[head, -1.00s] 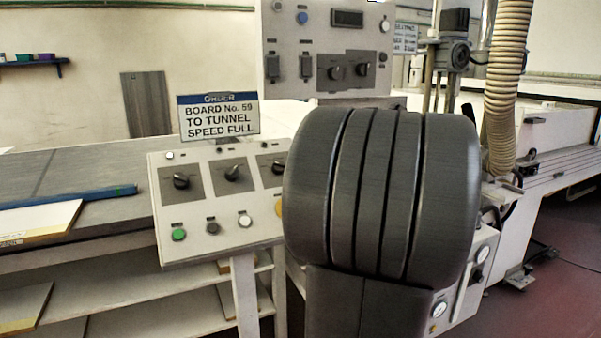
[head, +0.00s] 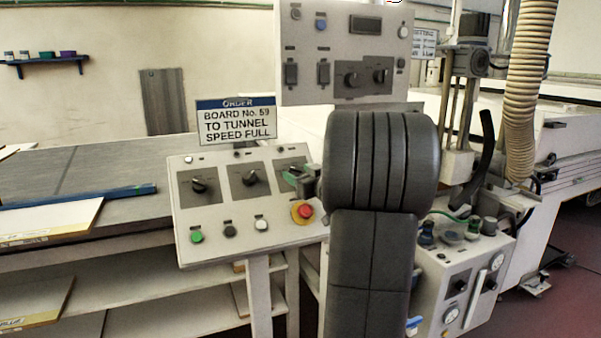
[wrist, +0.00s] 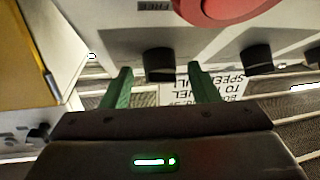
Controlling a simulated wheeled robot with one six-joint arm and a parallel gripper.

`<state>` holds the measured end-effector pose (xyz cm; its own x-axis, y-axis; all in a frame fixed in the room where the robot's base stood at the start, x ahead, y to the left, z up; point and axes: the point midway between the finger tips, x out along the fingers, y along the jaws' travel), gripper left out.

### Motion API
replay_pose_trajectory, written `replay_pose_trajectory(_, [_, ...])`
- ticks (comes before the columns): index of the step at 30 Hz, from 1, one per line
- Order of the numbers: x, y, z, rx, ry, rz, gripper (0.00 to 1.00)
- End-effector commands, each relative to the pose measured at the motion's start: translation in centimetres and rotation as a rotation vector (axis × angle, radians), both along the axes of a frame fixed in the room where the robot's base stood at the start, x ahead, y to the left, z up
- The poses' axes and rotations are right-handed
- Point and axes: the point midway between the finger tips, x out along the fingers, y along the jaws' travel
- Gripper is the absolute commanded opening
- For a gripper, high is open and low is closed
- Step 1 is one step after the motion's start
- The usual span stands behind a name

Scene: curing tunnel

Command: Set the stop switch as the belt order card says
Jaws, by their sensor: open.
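The belt order card (head: 236,122) stands at the back of the sloped control panel (head: 215,240) and reads "BOARD No. 59 TO TUNNEL SPEED FULL". Black rotary knobs (head: 199,185) and (head: 251,178) show on the panel; my arm largely hides the right-hand knob area. No readable label tells me which is the stop switch. My gripper (head: 296,176) is over the panel's right part. In the wrist view its green fingers (wrist: 159,70) are apart, with a dark knob (wrist: 158,62) appearing between them; contact cannot be told. The card shows upside down there (wrist: 205,90).
A red button (head: 305,211) on a yellow ring is just below my gripper. Green (head: 197,237), dark and white buttons line the panel's lower edge. An upright panel (head: 310,60) stands behind. A hose (head: 525,90) and gauge box (head: 455,275) are at right.

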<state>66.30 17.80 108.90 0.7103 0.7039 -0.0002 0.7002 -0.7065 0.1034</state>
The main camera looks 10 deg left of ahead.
Motion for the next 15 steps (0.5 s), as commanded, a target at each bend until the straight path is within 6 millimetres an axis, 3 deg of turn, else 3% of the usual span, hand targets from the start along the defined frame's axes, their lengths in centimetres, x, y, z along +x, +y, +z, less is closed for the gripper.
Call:
replay_pose_trajectory(7, [0.04, 0.04, -0.02, 0.000, 0.000, 0.000, 0.55])
replay_pose_trajectory(13, [0.03, 0.03, -0.01, 0.000, 0.000, 0.000, 0.15])
replay_pose_trajectory(15, [0.02, 0.02, -0.01, 0.000, 0.000, 0.000, 0.10])
